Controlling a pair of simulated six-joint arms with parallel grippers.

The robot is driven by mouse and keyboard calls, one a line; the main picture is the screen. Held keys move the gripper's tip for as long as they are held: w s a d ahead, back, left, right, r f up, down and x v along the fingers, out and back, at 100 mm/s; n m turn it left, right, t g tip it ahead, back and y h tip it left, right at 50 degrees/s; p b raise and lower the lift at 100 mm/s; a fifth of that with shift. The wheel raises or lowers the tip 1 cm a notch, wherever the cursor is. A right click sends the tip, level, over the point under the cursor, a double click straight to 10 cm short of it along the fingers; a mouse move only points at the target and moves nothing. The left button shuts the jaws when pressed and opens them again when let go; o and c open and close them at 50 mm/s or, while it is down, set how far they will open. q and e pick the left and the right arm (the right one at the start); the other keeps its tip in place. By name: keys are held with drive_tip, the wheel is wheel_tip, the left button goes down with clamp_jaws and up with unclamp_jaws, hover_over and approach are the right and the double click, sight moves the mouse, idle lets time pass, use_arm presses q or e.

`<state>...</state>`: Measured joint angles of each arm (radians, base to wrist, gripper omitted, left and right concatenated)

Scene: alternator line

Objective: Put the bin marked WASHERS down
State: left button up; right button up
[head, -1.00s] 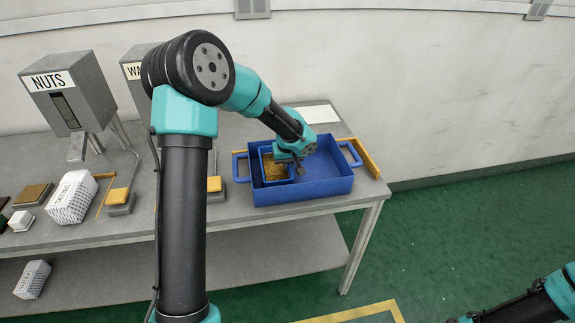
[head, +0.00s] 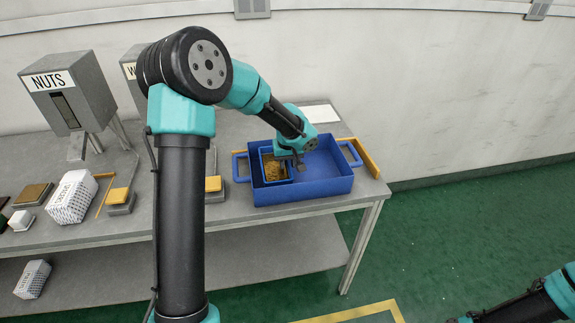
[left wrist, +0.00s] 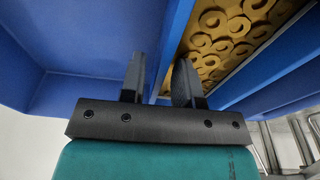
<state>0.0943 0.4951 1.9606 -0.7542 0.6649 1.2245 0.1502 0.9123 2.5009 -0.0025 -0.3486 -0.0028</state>
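The small blue bin (head: 264,172) holds tan ring-shaped washers (head: 277,171) and stands inside the left part of a larger blue tote (head: 320,188) on the table. No label on the bin is readable. My left gripper (head: 292,162) is at the bin's right wall. In the left wrist view, the bin wall (left wrist: 176,28) runs between the two fingers (left wrist: 160,75), which stand apart on either side of it with a gap showing. The washers (left wrist: 235,30) are right of the wall there. My right arm shows at the lower right corner, its fingers out of frame.
A grey dispenser marked NUTS (head: 68,95) stands at the left, with another partly hidden behind my left arm. The tote's right part is empty. An orange strip (head: 362,158) lies at the table's right edge.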

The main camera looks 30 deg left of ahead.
use_arm(q)
wheel_tip(320, 180, up, 11)
drive_tip(key=s+d, duration=0.1)
drive_tip(key=shift+f, duration=0.15)
drive_tip(key=shift+d, duration=0.1)
idle(0.6)
